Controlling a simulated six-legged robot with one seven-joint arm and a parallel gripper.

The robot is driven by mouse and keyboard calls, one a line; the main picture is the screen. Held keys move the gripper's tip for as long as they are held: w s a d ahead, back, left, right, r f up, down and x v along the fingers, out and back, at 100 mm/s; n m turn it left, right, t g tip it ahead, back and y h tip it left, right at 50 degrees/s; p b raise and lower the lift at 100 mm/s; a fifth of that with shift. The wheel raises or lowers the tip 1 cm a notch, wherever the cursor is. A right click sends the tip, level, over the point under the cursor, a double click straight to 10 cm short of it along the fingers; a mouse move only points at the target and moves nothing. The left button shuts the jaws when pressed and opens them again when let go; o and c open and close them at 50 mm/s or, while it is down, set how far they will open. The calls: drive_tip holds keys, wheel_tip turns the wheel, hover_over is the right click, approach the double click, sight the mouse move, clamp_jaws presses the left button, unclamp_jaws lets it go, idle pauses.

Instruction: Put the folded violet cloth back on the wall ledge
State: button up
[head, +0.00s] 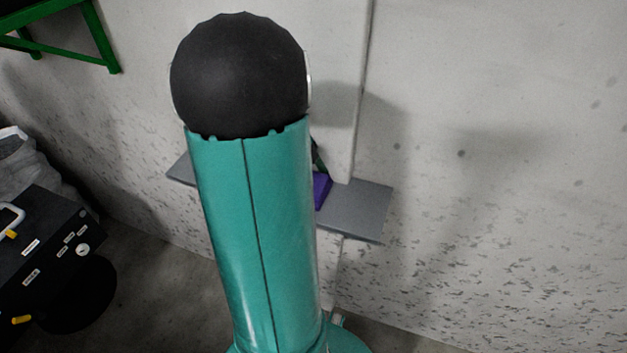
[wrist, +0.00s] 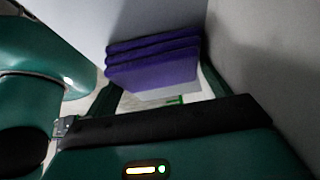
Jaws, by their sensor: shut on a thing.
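The folded violet cloth (head: 321,190) shows only in part in the head view, beside my teal arm and in line with the grey wall ledge (head: 362,206). In the wrist view the cloth (wrist: 155,62) shows several stacked folds between the two fingers. My gripper (wrist: 158,80) is shut on it. In the head view most of the gripper is hidden behind my arm, and only a dark sliver shows above the cloth. I cannot tell whether the cloth touches the ledge. My arm covers the ledge's middle.
The pale wall (head: 480,130) stands close behind the ledge. A green bracket frame (head: 65,32) is at the upper left. A black case (head: 45,250) and a grey bag (head: 30,165) stand at the left. The visible right end of the ledge is bare.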

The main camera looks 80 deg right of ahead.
drive_tip(key=o, duration=0.6)
drive_tip(key=shift+r, duration=0.1)
drive_tip(key=v, duration=1.2)
drive_tip(key=shift+w+a, duration=0.1)
drive_tip(key=w+a+r+n+t+h, duration=0.1)
drive_tip(key=w+a+r+n+t, duration=0.15)
drive_tip(key=w+a+n, duration=0.5)
drive_tip(key=w+a+r+n+t+h, duration=0.1)
drive_tip(key=w+a+n+t+h, duration=0.15)
drive_tip(key=w+a+n, duration=0.5)
drive_tip(key=a+n+t+y, duration=0.1)
drive_tip(key=a+n+t, duration=0.1)
drive_tip(key=a+n, duration=0.5)
drive_tip(key=s+a+n+t+y, duration=0.1)
drive_tip(key=a+n+t, duration=0.1)
drive_tip(key=a+n, duration=0.5)
drive_tip(key=a+n+t+y, duration=0.1)
drive_tip(key=a+n+t, duration=0.1)
drive_tip(key=a+n, duration=0.6)
drive_tip(key=shift+s+a+r+t, duration=0.1)
drive_tip(key=shift+a+r+t, duration=0.05)
drive_tip(key=shift+a, duration=0.65)
drive_tip(key=shift+s+a+r+t, duration=0.15)
drive_tip(key=shift+a, duration=0.65)
